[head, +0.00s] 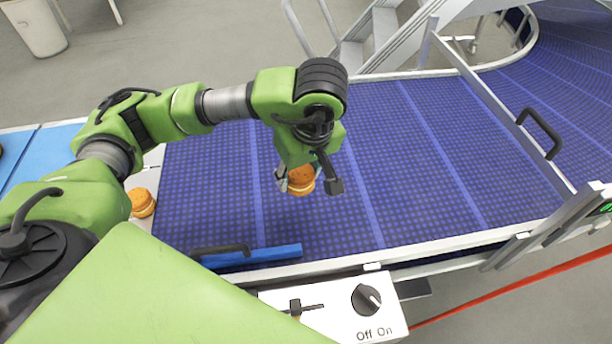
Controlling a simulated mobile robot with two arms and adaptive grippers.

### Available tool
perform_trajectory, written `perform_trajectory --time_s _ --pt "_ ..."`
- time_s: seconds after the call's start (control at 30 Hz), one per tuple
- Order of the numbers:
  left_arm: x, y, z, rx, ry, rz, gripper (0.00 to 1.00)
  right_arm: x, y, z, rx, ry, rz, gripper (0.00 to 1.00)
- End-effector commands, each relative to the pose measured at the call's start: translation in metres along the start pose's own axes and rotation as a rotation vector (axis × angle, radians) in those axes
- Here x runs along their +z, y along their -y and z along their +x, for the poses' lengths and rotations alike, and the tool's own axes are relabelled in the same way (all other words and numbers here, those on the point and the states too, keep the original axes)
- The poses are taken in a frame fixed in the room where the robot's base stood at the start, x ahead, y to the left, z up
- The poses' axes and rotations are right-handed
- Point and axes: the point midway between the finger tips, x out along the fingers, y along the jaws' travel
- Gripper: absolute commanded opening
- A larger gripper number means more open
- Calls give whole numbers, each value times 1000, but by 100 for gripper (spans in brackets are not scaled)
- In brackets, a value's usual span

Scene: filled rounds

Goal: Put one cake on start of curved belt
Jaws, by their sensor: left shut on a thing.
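My left gripper (304,184) is shut on a round, golden-brown cake (301,181) with a pale filling band. It holds the cake over the blue belt (410,150); I cannot tell whether the cake touches the belt surface. The belt runs to the right and joins a curved section (575,60) at the upper right. A second cake (142,203) sits on the pale surface at the left, next to my left arm. My right gripper is not in view.
A control box (335,312) with an Off/On knob stands at the belt's front edge. A blue bar (252,256) lies along that edge. A black handle (540,134) sits on the right rail. Metal stairs (378,35) stand behind. The belt's middle is clear.

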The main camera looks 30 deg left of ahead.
Motion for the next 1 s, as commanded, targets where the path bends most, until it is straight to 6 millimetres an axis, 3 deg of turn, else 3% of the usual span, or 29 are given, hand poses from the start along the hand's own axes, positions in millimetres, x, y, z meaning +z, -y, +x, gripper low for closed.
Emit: perform_trajectory --time_s 0.2,0.47,0.63,1.0 --pt "-16 -19 43 -4 1 0 33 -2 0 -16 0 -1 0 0" --pt "-23 -29 67 -2 1 0 33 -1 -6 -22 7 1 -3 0" --pt "-17 -29 88 -3 3 1 33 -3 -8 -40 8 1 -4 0" --pt "-14 -30 99 2 0 1 33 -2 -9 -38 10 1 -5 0"
